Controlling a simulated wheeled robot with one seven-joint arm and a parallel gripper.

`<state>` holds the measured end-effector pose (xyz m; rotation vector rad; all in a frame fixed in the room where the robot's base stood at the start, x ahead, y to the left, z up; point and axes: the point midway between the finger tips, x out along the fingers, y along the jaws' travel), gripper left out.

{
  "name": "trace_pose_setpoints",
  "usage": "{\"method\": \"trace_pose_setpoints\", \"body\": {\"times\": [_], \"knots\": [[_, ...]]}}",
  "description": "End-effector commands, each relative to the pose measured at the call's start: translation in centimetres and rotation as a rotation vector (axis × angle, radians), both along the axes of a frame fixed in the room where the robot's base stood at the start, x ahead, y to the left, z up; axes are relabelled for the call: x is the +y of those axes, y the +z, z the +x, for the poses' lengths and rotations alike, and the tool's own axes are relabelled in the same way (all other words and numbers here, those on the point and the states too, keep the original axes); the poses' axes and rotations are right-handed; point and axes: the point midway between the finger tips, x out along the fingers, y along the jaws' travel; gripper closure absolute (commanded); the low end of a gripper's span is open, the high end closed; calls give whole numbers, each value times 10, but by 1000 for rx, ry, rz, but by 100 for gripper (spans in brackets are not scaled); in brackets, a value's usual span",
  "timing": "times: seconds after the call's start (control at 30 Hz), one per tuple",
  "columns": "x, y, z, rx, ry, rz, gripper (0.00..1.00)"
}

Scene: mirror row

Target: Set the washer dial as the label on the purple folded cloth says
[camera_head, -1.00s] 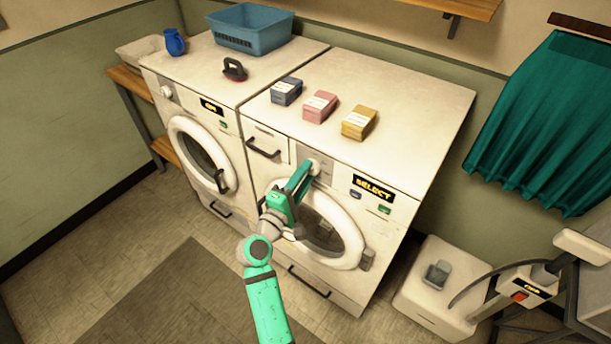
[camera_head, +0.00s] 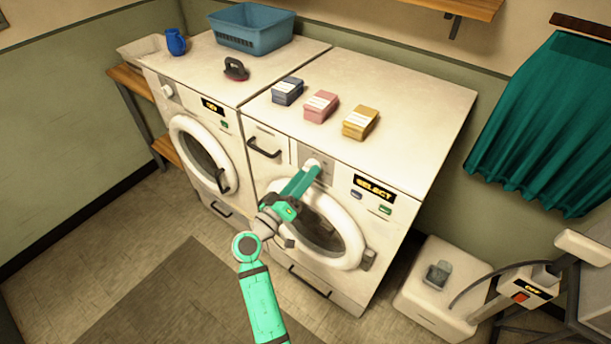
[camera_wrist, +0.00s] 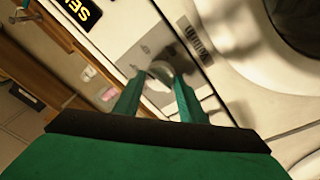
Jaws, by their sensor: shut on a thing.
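The washer (camera_head: 400,165) is the right-hand white machine, with a round door and a display reading SELECT (camera_head: 374,188). Its dial (camera_head: 313,162) is a pale knob on a grey panel, left of the display. My gripper (camera_head: 309,171) is shut on the dial, and the wrist view shows the dial (camera_wrist: 160,70) between the two fingertips. The fingers hide part of the dial, and I cannot read its setting. Several folded cloths lie on the washer top: a dark bluish-purple one (camera_head: 287,92), a pink one (camera_head: 321,106) and a yellow one (camera_head: 360,123). Their white labels are too small to read.
A second machine (camera_head: 190,97) stands at the left, with a blue basket (camera_head: 250,28), a blue jug (camera_head: 175,42) and a dark red-and-black object (camera_head: 236,69) on top. A white box (camera_head: 433,298) stands at lower right. The floor in front is clear.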

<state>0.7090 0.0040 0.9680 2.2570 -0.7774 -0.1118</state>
Motion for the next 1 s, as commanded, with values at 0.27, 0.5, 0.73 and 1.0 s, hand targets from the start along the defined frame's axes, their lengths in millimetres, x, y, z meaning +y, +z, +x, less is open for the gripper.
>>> {"method": "trace_pose_setpoints", "body": {"times": [0.27, 0.5, 0.73, 1.0], "knots": [[1, 0, 0, -113, 0, 155, 85], [1, 0, 0, -170, 0, 234, 85], [1, 1, 0, -190, -1, 261, 85], [1, 1, 0, -191, 0, 263, 85]]}}
